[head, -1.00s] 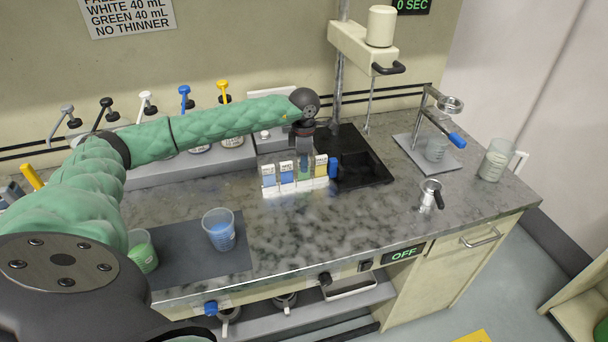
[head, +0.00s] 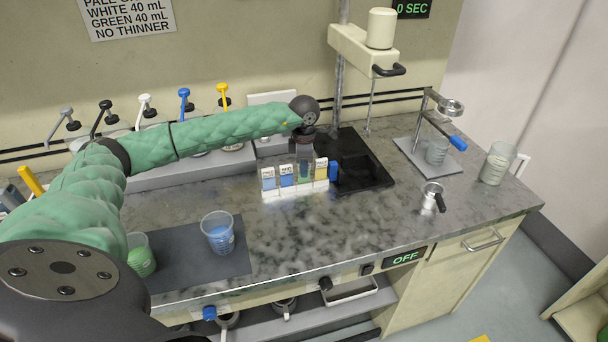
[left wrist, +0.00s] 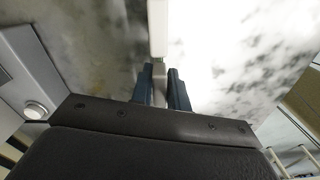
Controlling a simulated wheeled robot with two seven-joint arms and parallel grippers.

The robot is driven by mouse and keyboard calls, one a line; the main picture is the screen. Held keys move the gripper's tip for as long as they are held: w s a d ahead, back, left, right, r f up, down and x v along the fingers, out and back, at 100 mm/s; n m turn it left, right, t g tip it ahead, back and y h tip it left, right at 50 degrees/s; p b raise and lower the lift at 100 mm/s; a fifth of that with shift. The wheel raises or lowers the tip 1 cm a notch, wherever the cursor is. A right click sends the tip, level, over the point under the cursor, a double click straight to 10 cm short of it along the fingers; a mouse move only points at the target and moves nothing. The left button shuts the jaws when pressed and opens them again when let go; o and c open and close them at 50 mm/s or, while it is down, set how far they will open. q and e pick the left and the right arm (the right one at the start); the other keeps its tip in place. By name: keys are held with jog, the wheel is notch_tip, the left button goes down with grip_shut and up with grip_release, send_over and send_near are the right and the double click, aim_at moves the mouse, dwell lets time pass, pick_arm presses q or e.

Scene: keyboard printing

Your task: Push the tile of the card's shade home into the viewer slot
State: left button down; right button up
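A blue block (head: 333,169) stands at the row's right end. My left gripper (head: 304,157) points down just above and behind the green tile; its fingertips are largely hidden there. In the left wrist view its two dark fingers (left wrist: 161,88) flank a light grey piece, in line with a white strip (left wrist: 157,28). I cannot tell if they grip it. I cannot single out the card or slot.
A black stand base (head: 362,165) lies right of the tiles. A cup of blue paint (head: 218,233) and a green one (head: 141,256) stand at the front left. A metal cup (head: 432,196) stands at the right. The counter before the tiles is clear.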

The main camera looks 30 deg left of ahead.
pick_arm(q)
jog(key=c, duration=2.1)
grip_release()
grip_shut()
jog(key=shift+w+r, duration=0.15)
jog(key=shift+r, duration=0.4)
jog(key=shift+r+p, duration=0.45)
jog(key=shift+r, duration=0.55)
jog(key=shift+r, duration=1.95)
